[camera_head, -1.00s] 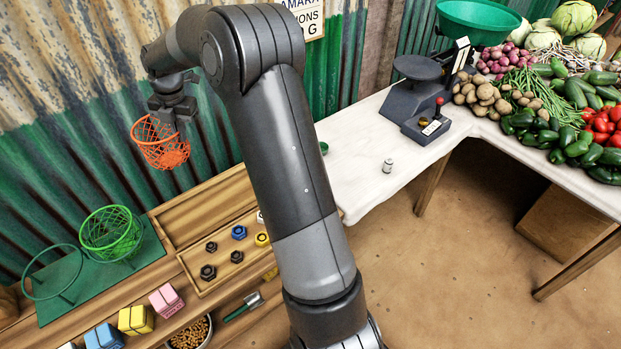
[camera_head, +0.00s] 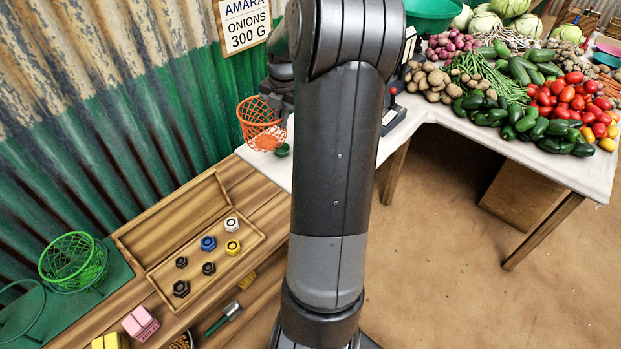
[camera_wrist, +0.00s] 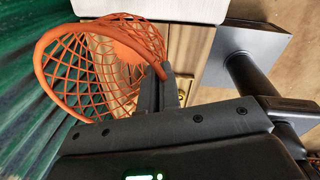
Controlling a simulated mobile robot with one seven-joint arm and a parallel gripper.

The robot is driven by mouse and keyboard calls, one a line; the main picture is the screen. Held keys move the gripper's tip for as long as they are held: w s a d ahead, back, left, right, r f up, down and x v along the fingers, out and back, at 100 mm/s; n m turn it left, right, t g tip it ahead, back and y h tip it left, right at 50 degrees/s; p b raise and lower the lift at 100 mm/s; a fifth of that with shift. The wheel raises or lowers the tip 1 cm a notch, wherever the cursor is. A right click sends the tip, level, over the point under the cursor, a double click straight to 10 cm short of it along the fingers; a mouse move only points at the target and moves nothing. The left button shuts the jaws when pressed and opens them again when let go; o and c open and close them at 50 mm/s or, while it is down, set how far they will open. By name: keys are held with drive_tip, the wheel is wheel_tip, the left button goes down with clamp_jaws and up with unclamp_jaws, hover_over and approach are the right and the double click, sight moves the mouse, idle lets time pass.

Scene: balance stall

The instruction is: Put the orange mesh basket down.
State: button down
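The orange mesh basket (camera_head: 262,124) hangs in the air from my gripper (camera_head: 277,97), in front of the corrugated wall and near the left end of the white table (camera_head: 268,164). In the wrist view the basket (camera_wrist: 92,68) fills the upper left, and my gripper (camera_wrist: 172,84) is shut on its rim. The basket looks empty through its mesh. In the head view my arm hides part of the gripper and the table behind it.
A green mesh basket (camera_head: 62,270) stands on a green board (camera_head: 118,268) beside an empty green ring (camera_head: 43,298). A wooden tray (camera_head: 152,262) holds several coloured nuts. Vegetables cover the table's right part.

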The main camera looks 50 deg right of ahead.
drive_tip(key=s+d+m, duration=0.2)
drive_tip(key=s+d, duration=0.3)
drive_tip(key=s, duration=0.5)
drive_tip(key=s+d+m, duration=0.1)
drive_tip(key=s+d, duration=0.4)
drive_tip(key=s, duration=0.6)
drive_tip(key=w+a+f, duration=0.2)
drive_tip(key=w+f, duration=0.9)
drive_tip(key=f, duration=0.5)
drive_tip(key=shift+w+f, duration=0.35)
drive_tip(key=shift+a, duration=0.1)
drive_tip(key=shift+f, duration=0.2)
drive_tip(key=c, duration=1.7)
unclamp_jaws()
